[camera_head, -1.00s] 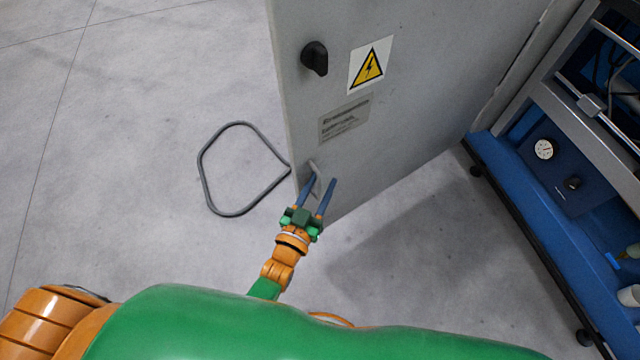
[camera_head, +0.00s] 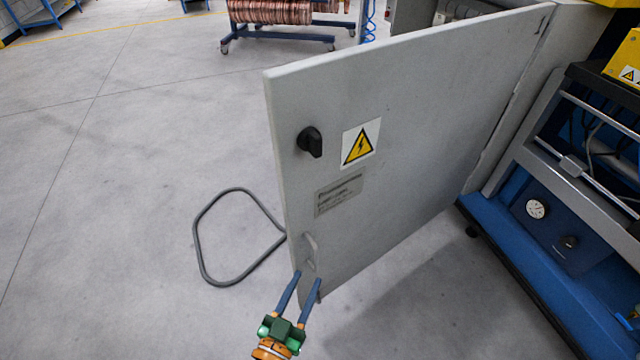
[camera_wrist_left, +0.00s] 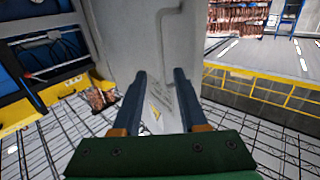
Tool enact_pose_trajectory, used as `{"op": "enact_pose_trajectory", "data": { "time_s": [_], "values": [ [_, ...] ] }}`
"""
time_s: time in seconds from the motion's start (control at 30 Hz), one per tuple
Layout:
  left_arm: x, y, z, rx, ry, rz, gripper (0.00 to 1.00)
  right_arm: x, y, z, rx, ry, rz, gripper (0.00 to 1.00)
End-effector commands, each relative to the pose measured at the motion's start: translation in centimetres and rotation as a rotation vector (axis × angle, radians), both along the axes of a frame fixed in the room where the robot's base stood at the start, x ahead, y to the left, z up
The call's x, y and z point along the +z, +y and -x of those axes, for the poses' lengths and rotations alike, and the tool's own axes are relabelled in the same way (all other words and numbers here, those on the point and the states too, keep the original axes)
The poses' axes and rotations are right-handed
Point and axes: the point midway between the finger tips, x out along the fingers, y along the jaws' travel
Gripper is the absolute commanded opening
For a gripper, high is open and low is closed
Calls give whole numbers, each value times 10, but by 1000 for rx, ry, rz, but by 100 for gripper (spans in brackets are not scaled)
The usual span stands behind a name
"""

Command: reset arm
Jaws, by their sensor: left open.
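My left gripper (camera_head: 308,276) is open at the bottom of the head view, with two blue fingers pointing up toward a grey cabinet door (camera_head: 420,130). The door stands open. Whether a fingertip touches the door cannot be told. My right gripper is not in view.
The door carries a black knob (camera_head: 310,142) and a yellow warning sign (camera_head: 361,143). A grey cable loop (camera_head: 203,240) lies on the floor left of the door. A blue-framed machine (camera_head: 560,225) stands at right. Copper coils (camera_head: 270,11) are at the back.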

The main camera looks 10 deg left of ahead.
Motion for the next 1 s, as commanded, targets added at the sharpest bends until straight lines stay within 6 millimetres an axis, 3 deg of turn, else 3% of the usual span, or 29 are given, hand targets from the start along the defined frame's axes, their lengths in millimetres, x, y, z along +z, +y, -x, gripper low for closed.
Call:
{"op": "enact_pose_trajectory", "data": {
  "time_s": [0.07, 0.17, 0.2, 0.3, 0.4, 0.53, 0.6, 0.63, 0.7, 0.8, 0.9, 1.0],
  "values": [
    [-18, 1, 3, -4, 61, -13, 42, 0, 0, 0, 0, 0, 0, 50],
    [-85, 8, 23, -16, 297, -64, 42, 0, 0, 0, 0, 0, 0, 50],
    [-119, 14, 39, -20, 426, -95, 42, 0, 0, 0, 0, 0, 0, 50],
    [-191, 34, 90, -20, 729, -167, 42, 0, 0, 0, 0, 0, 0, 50],
    [-237, 58, 145, -13, 983, -230, 42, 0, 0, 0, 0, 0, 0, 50],
    [-272, 91, 217, 5, 1277, -302, 42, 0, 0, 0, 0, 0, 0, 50],
    [-282, 109, 257, 21, 1428, -339, 42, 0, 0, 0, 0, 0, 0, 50],
    [-265, 112, 265, 23, 1461, -345, 42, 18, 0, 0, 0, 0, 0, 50],
    [-217, 110, 261, 22, 1446, -341, 42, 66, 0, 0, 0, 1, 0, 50],
    [-181, 109, 261, 21, 1445, -340, 42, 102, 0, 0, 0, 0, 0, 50],
    [-156, 109, 261, 21, 1444, -340, 42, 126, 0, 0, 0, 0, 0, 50],
    [-149, 109, 260, 21, 1443, -340, 42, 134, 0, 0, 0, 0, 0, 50]
  ]
}}
